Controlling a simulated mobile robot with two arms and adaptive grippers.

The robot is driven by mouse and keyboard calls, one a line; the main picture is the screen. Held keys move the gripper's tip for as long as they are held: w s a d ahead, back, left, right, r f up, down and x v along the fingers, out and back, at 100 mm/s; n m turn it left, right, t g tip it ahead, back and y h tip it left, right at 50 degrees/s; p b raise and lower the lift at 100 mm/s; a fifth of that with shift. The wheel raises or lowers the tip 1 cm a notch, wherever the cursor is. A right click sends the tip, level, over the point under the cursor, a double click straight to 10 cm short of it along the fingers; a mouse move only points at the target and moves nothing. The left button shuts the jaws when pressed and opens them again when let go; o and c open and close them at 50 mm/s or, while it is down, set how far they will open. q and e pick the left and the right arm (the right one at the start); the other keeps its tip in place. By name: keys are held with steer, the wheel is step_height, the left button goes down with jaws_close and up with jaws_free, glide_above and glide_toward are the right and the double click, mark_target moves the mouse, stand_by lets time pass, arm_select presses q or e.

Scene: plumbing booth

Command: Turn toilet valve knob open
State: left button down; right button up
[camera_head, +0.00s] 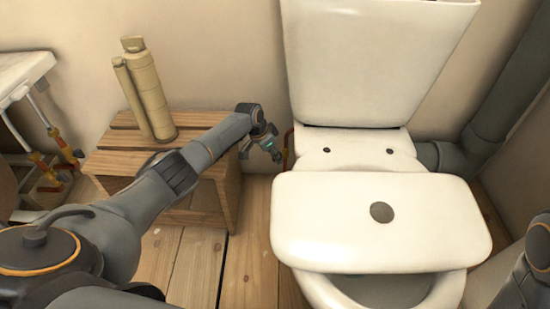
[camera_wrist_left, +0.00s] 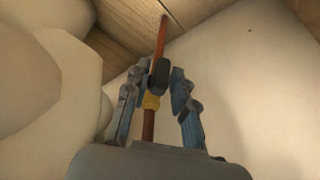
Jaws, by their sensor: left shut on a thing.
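The toilet valve is on a thin copper pipe (camera_wrist_left: 160,38) beside the toilet. Its dark oval knob (camera_wrist_left: 159,73) and brass body (camera_wrist_left: 151,101) show in the left wrist view. My left gripper (camera_wrist_left: 155,82) has one finger on each side of the knob and is shut on it. In the head view, my left gripper (camera_head: 268,150) is low at the left side of the white toilet (camera_head: 345,145), by the pipe (camera_head: 287,148). The knob is hidden there behind the gripper. Only part of my right arm shows at the right edge; its gripper is out of view.
A wooden crate (camera_head: 215,195) stands under my left arm, with tan cylinders (camera_head: 150,90) on top. The toilet's tank lid (camera_head: 380,222) lies across the bowl. A grey drain pipe (camera_head: 505,90) runs at the right. A sink (camera_head: 22,75) is at the far left.

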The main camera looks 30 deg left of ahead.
stand_by(0.3)
arm_select(q)
steer(key=c, duration=1.3)
jaws_free()
step_height(320, 180, up, 10)
